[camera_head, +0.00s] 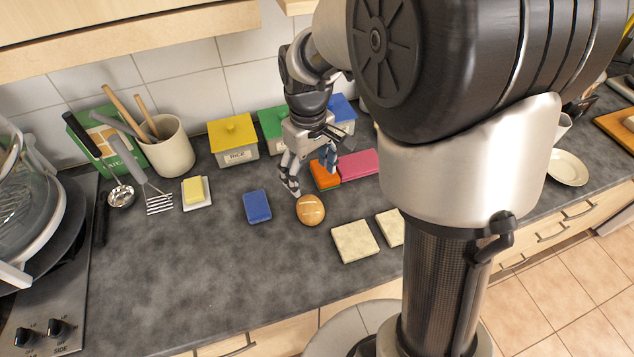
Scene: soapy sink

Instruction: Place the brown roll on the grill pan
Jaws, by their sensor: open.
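The brown roll (310,209) is round with pale score marks on top and lies on the grey counter. My gripper (311,177) points down just behind the roll, its fingers spread and empty. One fingertip comes down close to the roll's back left; I cannot tell whether it touches. No grill pan can be made out for certain. A dark round pan (54,247) shows partly at the left edge on the stove, mostly covered by stacked metal and glass cookware.
A blue sponge (257,206) lies left of the roll. Orange (323,176) and pink (360,164) blocks lie behind it, pale square slices (355,241) in front right. Butter on a dish (196,192), utensils and a crock (169,149) stand left. The front left counter is clear.

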